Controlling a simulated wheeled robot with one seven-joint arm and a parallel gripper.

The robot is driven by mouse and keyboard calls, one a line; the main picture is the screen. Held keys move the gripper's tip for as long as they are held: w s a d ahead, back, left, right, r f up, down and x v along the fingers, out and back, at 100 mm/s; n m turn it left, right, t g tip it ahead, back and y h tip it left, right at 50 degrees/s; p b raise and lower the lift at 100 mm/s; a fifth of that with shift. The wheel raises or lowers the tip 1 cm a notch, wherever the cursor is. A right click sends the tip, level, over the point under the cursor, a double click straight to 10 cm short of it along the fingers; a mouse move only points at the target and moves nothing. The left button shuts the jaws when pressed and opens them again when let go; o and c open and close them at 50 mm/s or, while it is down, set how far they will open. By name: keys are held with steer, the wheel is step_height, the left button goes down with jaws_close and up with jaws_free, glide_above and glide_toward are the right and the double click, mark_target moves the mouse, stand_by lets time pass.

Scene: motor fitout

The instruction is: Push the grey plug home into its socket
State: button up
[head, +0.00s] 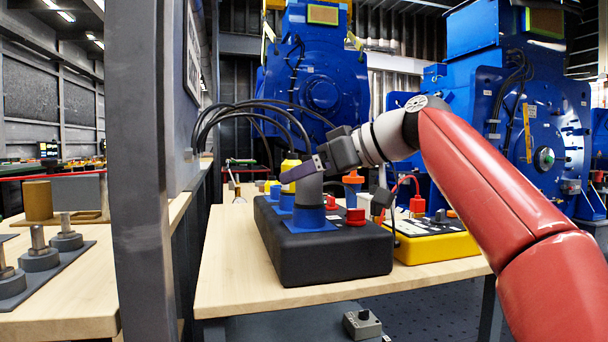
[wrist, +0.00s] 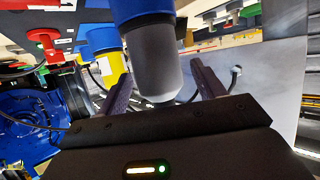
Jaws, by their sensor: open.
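The grey plug (head: 309,192) stands upright at a blue socket (head: 308,222) on the black box (head: 335,255). In the wrist view the grey plug (wrist: 154,60) meets the blue socket collar (wrist: 142,8); how deep it sits I cannot tell. My gripper (head: 300,172) is at the plug's upper end, with its near finger across it. In the wrist view my gripper (wrist: 160,85) is open, with one finger on each side of the plug. A gap shows beside the right finger.
A yellow plug (head: 290,170) stands just behind, and a red cap (head: 355,216) sits on the box's right part. A yellow box (head: 440,245) with a red plug (head: 417,204) stands to the right. Black cables (head: 235,107) hang behind. A grey post (head: 142,170) rises at left. The front table edge is bare.

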steer(key=v, duration=0.7)
stand_by(0.3)
